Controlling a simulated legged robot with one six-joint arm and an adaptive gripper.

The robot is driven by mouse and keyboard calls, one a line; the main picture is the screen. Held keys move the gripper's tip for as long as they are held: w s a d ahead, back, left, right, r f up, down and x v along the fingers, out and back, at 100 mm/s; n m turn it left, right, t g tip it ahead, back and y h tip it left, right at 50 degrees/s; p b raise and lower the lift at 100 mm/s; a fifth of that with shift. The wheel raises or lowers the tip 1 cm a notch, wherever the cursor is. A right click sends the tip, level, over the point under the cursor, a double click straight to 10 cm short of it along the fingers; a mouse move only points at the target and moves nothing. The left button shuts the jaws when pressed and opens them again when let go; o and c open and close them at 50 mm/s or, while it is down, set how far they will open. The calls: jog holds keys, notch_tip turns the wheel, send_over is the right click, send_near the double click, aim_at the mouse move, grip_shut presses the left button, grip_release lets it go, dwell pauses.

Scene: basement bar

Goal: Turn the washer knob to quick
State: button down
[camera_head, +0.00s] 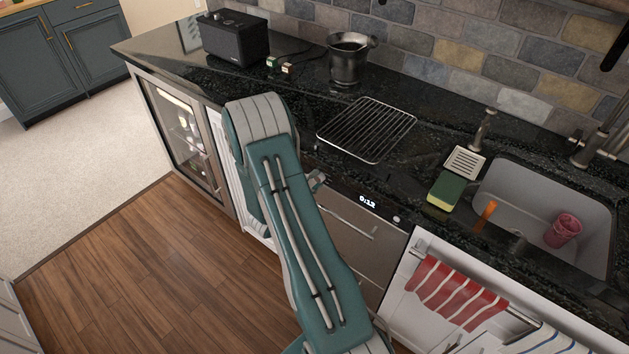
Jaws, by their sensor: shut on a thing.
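The washer (352,238) is a steel-fronted appliance under the dark counter, with a lit display (367,201) reading 0:12 and a small round light-coloured button (396,218) at the right of its panel. My teal and grey arm crosses in front of its left side. Only a small grey part of my gripper (317,180) shows beside the arm, at the top left of the washer front. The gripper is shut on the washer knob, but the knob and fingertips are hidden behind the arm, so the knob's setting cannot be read.
A sink (590,205) is at right, above a red striped towel (457,292). The wooden floor (150,265) at left is clear.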

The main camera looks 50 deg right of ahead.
jog(key=m, duration=0.4)
jog(key=shift+s, duration=0.1)
jog(key=shift+f+m+t, duration=0.1)
jog(key=shift+m+t, duration=0.2)
jog(key=shift+m, duration=0.7)
jog(key=shift+s, duration=0.1)
jog(key=shift+c, duration=1.5)
grip_release()
jog(key=shift+f, duration=0.1)
jog(key=shift+d, duration=0.15)
